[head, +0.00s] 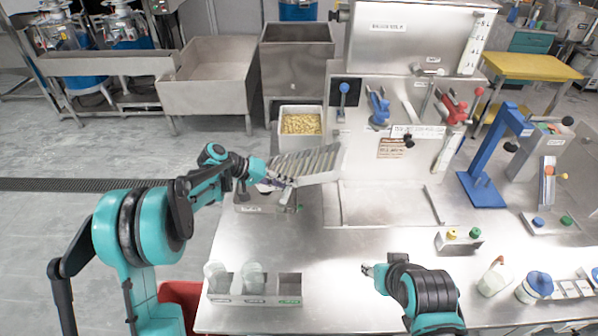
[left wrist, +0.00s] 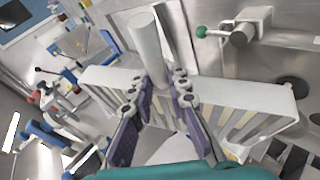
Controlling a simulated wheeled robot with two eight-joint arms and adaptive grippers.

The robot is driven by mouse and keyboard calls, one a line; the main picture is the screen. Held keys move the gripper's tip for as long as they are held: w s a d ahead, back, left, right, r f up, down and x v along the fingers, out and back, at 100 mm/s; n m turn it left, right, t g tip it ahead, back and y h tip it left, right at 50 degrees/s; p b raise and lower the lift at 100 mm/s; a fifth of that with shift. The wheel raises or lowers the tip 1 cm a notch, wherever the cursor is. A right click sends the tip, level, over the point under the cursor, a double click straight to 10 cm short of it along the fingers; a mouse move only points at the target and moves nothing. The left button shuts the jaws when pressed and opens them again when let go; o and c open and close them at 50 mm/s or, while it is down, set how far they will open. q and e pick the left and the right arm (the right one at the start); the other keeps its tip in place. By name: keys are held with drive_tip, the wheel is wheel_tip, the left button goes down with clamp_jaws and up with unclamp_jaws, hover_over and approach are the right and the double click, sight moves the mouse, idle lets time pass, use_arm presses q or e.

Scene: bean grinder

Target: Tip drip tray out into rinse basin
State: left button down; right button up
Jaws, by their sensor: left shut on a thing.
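The drip tray (head: 312,164) is a pale metal tray with slats. My left gripper (head: 279,180) is shut on its near left side and holds it above the bench. In the head view the tray looks tilted, its right end higher. In the left wrist view the purple fingers (left wrist: 156,98) grip the middle of the tray (left wrist: 245,98), beside a pale upright cylinder. A low grey box (head: 247,204), maybe the rinse basin, stands below the gripper and is partly hidden. My right gripper (head: 371,271) is over the front of the bench, apart from everything; its fingers are too small to judge.
A shallow framed recess (head: 390,204) at the machine's foot is empty. A bin of yellow beans (head: 301,124) stands behind the tray. A rack with clear cups (head: 254,298) is at the front left. A control box (head: 459,241) and bottles stand right. The middle of the bench is clear.

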use_arm(q)
drive_tip(key=shift+r, duration=0.15)
idle(0.4)
drive_tip(key=shift+a+r+h, duration=0.25)
drive_tip(key=shift+r+h, duration=0.05)
idle(0.6)
drive_tip(key=shift+n+h+b, duration=0.3)
drive_tip(key=shift+h+b, duration=0.4)
drive_tip(key=shift+b, duration=0.25)
